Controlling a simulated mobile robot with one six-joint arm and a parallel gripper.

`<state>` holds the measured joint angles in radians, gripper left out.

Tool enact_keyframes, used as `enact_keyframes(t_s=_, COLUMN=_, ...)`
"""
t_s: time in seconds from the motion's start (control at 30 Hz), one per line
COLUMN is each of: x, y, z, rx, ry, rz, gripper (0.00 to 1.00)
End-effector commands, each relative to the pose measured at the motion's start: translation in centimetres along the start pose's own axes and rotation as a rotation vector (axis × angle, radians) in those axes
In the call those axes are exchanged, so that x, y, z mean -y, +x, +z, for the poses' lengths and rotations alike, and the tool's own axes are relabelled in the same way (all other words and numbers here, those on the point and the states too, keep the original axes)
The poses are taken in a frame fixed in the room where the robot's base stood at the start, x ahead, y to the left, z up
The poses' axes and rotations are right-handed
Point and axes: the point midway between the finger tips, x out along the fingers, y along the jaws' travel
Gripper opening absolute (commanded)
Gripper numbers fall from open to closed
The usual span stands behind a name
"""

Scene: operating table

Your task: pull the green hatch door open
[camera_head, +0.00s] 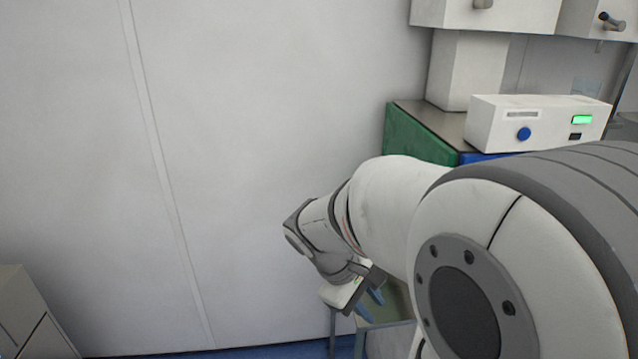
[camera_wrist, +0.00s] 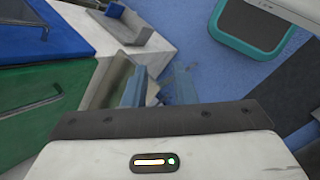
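The green hatch door (camera_wrist: 45,115) shows at the left of the wrist view, a flat green panel with a dark bar handle (camera_wrist: 30,107). I cannot tell whether it is fully shut. In the head view a green face (camera_head: 415,138) shows on the cabinet behind my arm, its lower part hidden. My gripper (camera_head: 369,304) hangs low in front of the wall, its blue fingertips apart. In the wrist view my gripper (camera_wrist: 160,88) is also open and empty, to the right of the green door and clear of its handle.
A blue panel (camera_wrist: 45,35) with a handle adjoins the green one. A white device (camera_head: 540,125) stands on the cabinet top. A teal-rimmed container (camera_wrist: 255,28) is on the blue floor. The wall at left is bare.

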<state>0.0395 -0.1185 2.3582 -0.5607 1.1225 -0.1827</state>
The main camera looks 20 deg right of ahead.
Motion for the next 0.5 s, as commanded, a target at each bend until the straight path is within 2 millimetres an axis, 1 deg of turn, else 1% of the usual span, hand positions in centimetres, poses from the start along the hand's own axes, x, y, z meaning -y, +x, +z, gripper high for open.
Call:
enact_keyframes(t_s=0.03, x=-2.0, y=0.0, z=0.0, rx=0.088, ry=-0.081, rz=0.052, gripper=0.25)
enact_keyframes(t_s=0.17, x=-7.2, y=0.5, z=-0.7, rx=0.306, ry=-0.296, rz=0.206, gripper=0.25)
enact_keyframes(t_s=0.2, x=-8.8, y=0.5, z=-1.2, rx=0.373, ry=-0.361, rz=0.253, gripper=0.25)
enact_keyframes(t_s=0.3, x=-12.5, y=0.6, z=-2.7, rx=0.532, ry=-0.518, rz=0.367, gripper=0.25)
enact_keyframes(t_s=0.4, x=-15.5, y=0.5, z=-4.7, rx=0.669, ry=-0.653, rz=0.470, gripper=0.25)
enact_keyframes(t_s=0.5, x=-17.5, y=0.5, z=-6.6, rx=0.773, ry=-0.757, rz=0.554, gripper=0.25)
